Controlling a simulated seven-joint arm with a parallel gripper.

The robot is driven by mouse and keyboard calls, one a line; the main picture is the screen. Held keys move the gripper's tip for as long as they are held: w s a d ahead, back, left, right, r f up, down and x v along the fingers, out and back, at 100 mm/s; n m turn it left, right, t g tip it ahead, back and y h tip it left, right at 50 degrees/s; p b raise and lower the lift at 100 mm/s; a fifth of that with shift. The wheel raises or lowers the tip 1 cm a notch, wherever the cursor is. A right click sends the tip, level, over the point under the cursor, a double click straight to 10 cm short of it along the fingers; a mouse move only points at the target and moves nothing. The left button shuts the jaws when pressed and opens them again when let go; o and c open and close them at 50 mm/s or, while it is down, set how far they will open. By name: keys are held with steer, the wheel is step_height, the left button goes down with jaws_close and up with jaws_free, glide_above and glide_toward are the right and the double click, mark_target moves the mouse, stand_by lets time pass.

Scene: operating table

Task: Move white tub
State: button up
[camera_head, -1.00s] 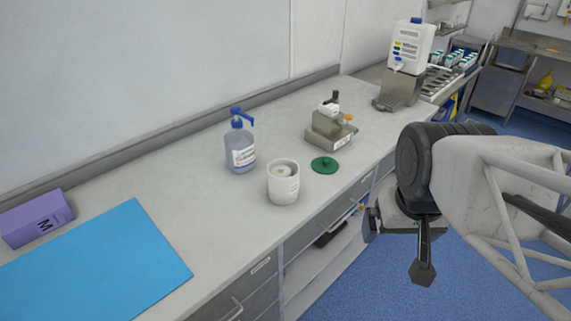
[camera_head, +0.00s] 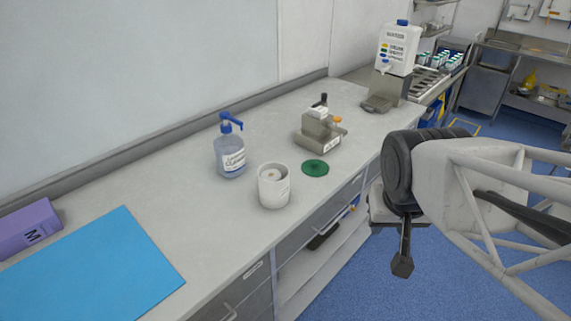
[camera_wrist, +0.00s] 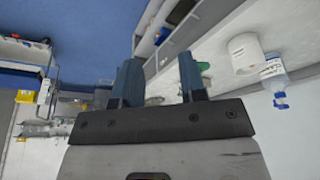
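The white tub (camera_head: 273,190) stands upright on the grey counter near its front edge, with something small and pale visible inside. It also shows in the wrist view (camera_wrist: 244,54), at the upper right. My gripper (camera_wrist: 160,72) shows two blue-grey fingers spread apart with nothing between them. In the head view my gripper (camera_head: 402,266) hangs in front of the counter, to the right of the tub and apart from it, beside the drawer fronts.
A blue pump bottle (camera_head: 230,152) stands behind the tub. A green disc (camera_head: 315,168) lies to its right, before a grey device (camera_head: 320,135). A blue mat (camera_head: 95,262) and purple box (camera_head: 24,230) lie left. Counter between mat and tub is clear.

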steer(key=w+d+f+m+t, duration=0.1)
steer(key=w, duration=0.2)
steer(key=w+d+f+m+t, duration=0.1)
steer(key=w, duration=0.2)
steer(key=w+d+f+t+h, duration=0.1)
steer(key=w, duration=0.2)
steer(key=shift+f+m+t, duration=0.3)
steer(key=shift+m, duration=0.1)
jaws_close()
steer(key=w+a+f+m+t+y, duration=0.35)
steer(key=w+f+t+y, duration=0.3)
steer(key=w, duration=0.35)
steer(key=s+a+f+m+y, duration=0.1)
steer(key=s+a+f+y, duration=0.2)
steer(key=y, duration=0.5)
steer(key=shift+s+a+f+g, duration=0.15)
steer(key=shift+s+a+g, duration=0.35)
steer(key=shift+a, duration=0.75)
steer(key=shift+m, duration=0.35)
